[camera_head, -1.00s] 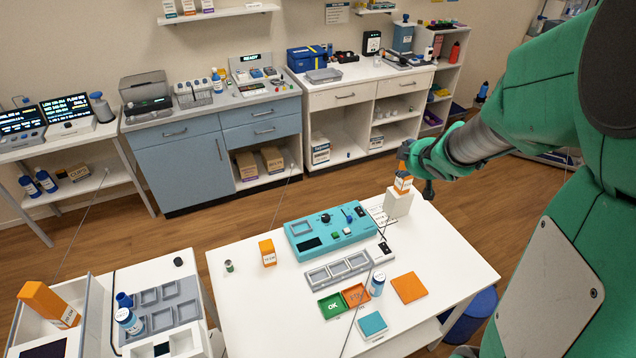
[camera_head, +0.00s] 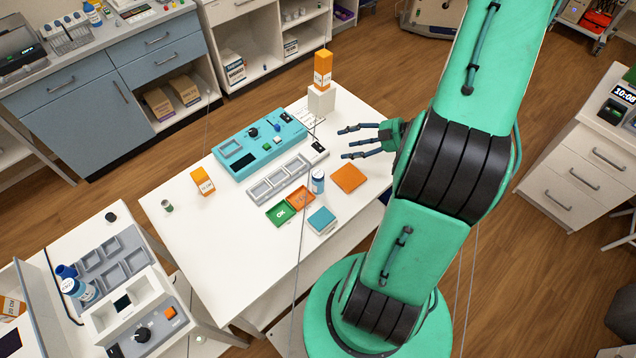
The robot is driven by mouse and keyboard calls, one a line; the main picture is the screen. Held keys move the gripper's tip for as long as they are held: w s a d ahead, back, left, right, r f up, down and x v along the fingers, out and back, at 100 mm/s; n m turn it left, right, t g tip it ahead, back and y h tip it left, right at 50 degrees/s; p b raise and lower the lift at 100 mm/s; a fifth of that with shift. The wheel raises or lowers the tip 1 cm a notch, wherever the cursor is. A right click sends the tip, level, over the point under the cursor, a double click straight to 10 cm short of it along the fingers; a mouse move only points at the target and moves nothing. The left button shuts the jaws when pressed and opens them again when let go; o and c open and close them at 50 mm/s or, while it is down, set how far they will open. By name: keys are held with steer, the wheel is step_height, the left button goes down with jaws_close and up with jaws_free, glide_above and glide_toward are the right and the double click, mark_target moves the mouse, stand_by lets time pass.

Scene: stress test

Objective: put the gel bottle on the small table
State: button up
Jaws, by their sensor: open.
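Another white bottle with a blue cap (camera_head: 78,289) is on the bench at the lower left, appearing tilted. I cannot read either label, so I cannot tell which is the gel bottle. My gripper (camera_head: 344,144) is open and empty, its fingers pointing left over the table's right side. It is up and right of the nearer bottle in the picture and apart from it. An orange box (camera_head: 323,66) stands on a white block (camera_head: 321,100).
A teal device (camera_head: 240,148) and a grey tray (camera_head: 268,188) lie on the table. Green (camera_head: 280,214), orange (camera_head: 301,198) and teal (camera_head: 321,219) pads lie near the bottle. Another orange box (camera_head: 203,182) stands at the left. The table's front left is clear.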

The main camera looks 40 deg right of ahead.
mark_target(318, 178)
steer(key=s+a+f+y, duration=0.1)
steer(key=s, duration=0.1)
steer(key=s+a+f+y, duration=0.1)
steer(key=s, duration=0.2)
steer(key=s+a+f+y, duration=0.1)
steer(key=s, duration=0.1)
steer(key=shift+s+a, duration=0.35)
steer(key=shift+a, duration=0.05)
steer(key=shift+s+a+t+y+b, duration=0.25)
steer(key=shift+s+t+y+b, duration=0.05)
steer(key=shift+s+y, duration=0.2)
steer(key=shift+w+a+f, duration=0.1)
steer(key=shift+b+x, duration=0.85)
steer(key=shift+x, duration=3.3)
steer(key=shift+w+a, duration=0.1)
steer(key=b+x, duration=0.1)
steer(key=x, duration=0.2)
steer(key=shift+a+f, duration=0.1)
steer(key=shift+f, duration=0.1)
steer(key=shift+b+x, duration=0.35)
steer(key=shift+x, duration=0.55)
